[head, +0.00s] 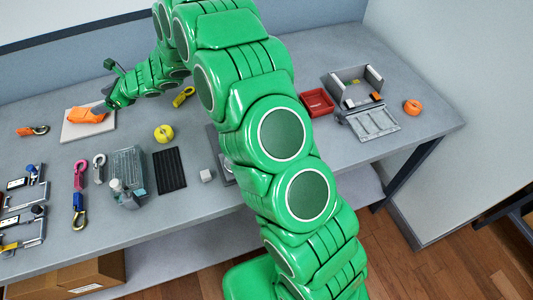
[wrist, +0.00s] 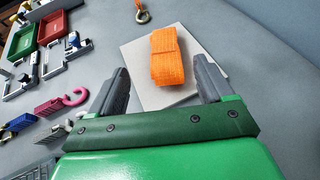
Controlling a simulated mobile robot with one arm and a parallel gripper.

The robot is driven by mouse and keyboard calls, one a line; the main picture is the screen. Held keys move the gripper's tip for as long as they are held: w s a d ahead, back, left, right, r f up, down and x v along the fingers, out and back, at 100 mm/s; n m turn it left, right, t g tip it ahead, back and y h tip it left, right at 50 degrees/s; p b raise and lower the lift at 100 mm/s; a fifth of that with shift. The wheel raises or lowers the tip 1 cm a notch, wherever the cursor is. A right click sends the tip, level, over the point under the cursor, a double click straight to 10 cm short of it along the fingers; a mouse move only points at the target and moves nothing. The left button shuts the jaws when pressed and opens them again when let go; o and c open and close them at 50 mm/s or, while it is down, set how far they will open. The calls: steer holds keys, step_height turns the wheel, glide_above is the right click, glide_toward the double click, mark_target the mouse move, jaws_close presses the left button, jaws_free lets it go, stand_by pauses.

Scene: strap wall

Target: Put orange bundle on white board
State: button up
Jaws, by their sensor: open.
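The orange bundle (head: 86,115) is a folded strap lying on the white board (head: 70,132) at the left back of the table. In the wrist view the orange bundle (wrist: 168,58) rests on the white board (wrist: 135,50), within its edges. My gripper (head: 106,98) is at the bundle's right side in the head view. In the wrist view my gripper (wrist: 162,82) is open, with one finger on each side of the bundle's near end and visible gaps between. Nothing is held. The arm hides part of the board's right edge.
An orange strap with a hook (head: 33,131) lies left of the board. A yellow roll (head: 164,133) and yellow strap (head: 184,97) lie to its right. A pink strap (head: 80,174), grey hook and dark mat (head: 169,170) are nearer. Bare table surrounds the board.

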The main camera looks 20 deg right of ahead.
steer(key=s+d+r+n+g+h, duration=0.1)
steer(key=s+d+r+n+g, duration=0.15)
steer(key=s+r+n, duration=0.4)
steer(key=s+d+r+n+g+h, duration=0.1)
steer(key=s+d+r+n, duration=0.2)
steer(key=s, duration=0.6)
steer(key=s+d+r+n+g, duration=0.2)
steer(key=s+d+r+n, duration=0.15)
steer(key=s, duration=0.45)
steer(key=s+d+r+n+g+h, duration=0.1)
steer(key=s+d+n+h, duration=0.8)
steer(key=s+d, duration=2)
steer(key=shift+d+r+h, duration=0.15)
steer(key=shift+d+h, duration=0.65)
